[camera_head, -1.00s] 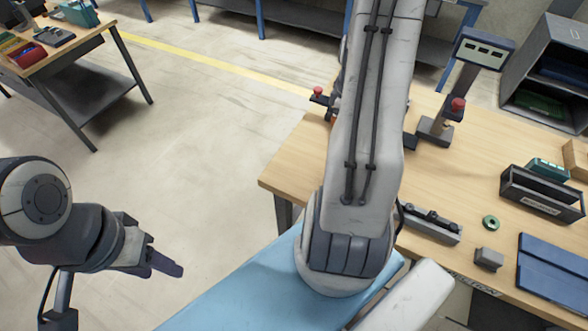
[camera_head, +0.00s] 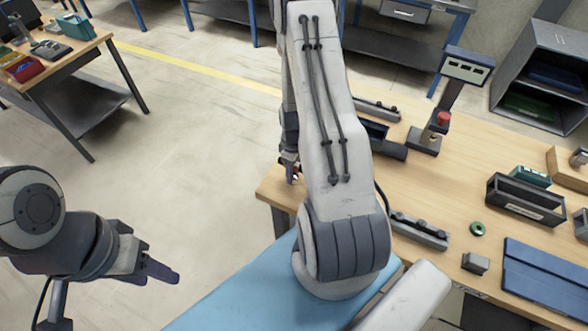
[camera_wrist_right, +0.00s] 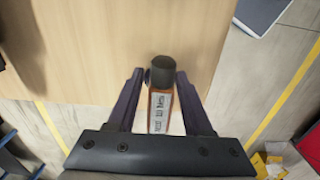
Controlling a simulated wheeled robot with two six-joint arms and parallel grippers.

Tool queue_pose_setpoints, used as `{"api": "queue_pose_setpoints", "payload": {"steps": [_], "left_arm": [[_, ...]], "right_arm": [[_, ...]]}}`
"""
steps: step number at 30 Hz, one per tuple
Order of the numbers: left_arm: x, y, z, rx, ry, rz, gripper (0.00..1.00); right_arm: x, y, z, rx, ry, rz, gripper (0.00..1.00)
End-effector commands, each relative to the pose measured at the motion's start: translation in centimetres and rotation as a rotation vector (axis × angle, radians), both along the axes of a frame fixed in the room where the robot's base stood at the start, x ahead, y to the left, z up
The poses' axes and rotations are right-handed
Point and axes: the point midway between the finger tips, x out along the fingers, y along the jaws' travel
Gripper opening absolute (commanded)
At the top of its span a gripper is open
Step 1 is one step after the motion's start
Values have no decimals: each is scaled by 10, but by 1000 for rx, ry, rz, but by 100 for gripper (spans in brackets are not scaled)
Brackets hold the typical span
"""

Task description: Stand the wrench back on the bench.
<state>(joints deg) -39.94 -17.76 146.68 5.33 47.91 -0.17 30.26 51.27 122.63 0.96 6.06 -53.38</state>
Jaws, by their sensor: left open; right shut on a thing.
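My right gripper (camera_head: 291,172) is low over the near left corner of the wooden bench (camera_head: 470,165), partly hidden by my own arm. In the right wrist view the gripper (camera_wrist_right: 160,95) has its dark fingers on either side of an orange, labelled body with a round black end, which I take to be the wrench (camera_wrist_right: 161,110). A small orange part of the wrench (camera_head: 295,178) shows in the head view. Whether it touches the bench is unclear. My left gripper (camera_head: 160,268) is open and empty over the floor at the left, away from the bench.
On the bench are a post with a display (camera_head: 467,65), a black open box (camera_head: 525,198), a green ring (camera_head: 477,229), a grey block (camera_head: 475,263), a dark rail (camera_head: 420,231) and a blue folder (camera_head: 545,278). The bench edge is close to my right gripper.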

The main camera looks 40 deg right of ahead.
Motion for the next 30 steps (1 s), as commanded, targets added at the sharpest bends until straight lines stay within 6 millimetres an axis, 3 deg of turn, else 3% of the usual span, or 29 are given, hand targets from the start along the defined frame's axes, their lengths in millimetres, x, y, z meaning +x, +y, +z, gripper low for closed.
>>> {"api": "queue_pose_setpoints", "payload": {"steps": [14,15,17,30], "left_arm": [[0,0,-1,0,0,0,50],[0,0,0,0,0,0,50],[0,0,0,0,0,0,50],[0,0,2,0,0,0,50]], "right_arm": [[0,0,-12,-1,-1,0,0],[0,-1,-11,-1,-1,0,58],[0,0,-11,-1,0,0,81],[0,-1,-4,-2,-3,1,81]]}}
